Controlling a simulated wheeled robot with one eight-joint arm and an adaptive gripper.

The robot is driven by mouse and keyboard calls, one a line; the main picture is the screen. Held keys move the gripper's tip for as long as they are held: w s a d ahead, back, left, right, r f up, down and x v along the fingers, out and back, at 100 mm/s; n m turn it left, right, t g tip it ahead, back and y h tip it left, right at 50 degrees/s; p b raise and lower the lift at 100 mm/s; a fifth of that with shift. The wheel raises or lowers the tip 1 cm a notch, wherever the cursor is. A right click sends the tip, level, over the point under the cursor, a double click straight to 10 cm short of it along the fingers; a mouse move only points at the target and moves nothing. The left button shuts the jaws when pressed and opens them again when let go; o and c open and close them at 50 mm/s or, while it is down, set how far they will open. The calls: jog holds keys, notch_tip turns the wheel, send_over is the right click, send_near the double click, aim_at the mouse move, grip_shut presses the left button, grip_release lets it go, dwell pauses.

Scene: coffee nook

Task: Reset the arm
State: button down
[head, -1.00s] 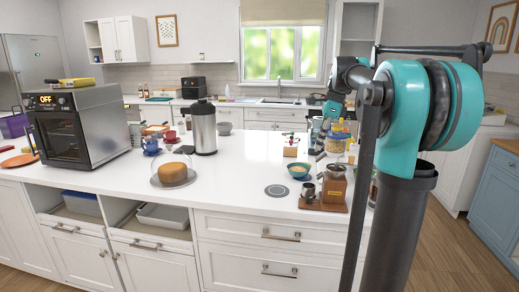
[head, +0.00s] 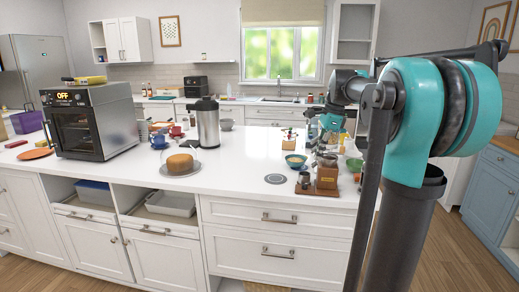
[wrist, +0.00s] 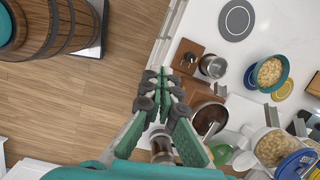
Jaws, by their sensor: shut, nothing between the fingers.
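In the wrist view my gripper (wrist: 171,78) has its green-padded fingers together at the tips, with nothing between them. It hangs over the front edge of the white island counter (wrist: 197,22), beside a wooden board with a metal cup (wrist: 213,66). In the head view my arm reaches over the right end of the island. The gripper there is small and partly hidden among the counter items, behind the coffee grinder (head: 326,176).
A teal bowl (head: 295,160) and a grey disc (head: 275,179) lie near the grinder. The counter's middle is clear. A barrel (wrist: 55,25) stands on the floor.

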jog(key=s+f+n+t+h, duration=0.1)
jog(key=s+f+n, duration=0.8)
jog(key=s+f, duration=0.3)
jog(key=s+a+f+n+t+h, duration=0.1)
jog(key=s+f+n+t, duration=0.1)
jog(key=s+f+n, duration=0.7)
jog(key=s+f, duration=0.4)
jog(key=f, duration=0.4)
jog(key=shift+a+f, duration=0.3)
jog(key=shift+f, duration=0.1)
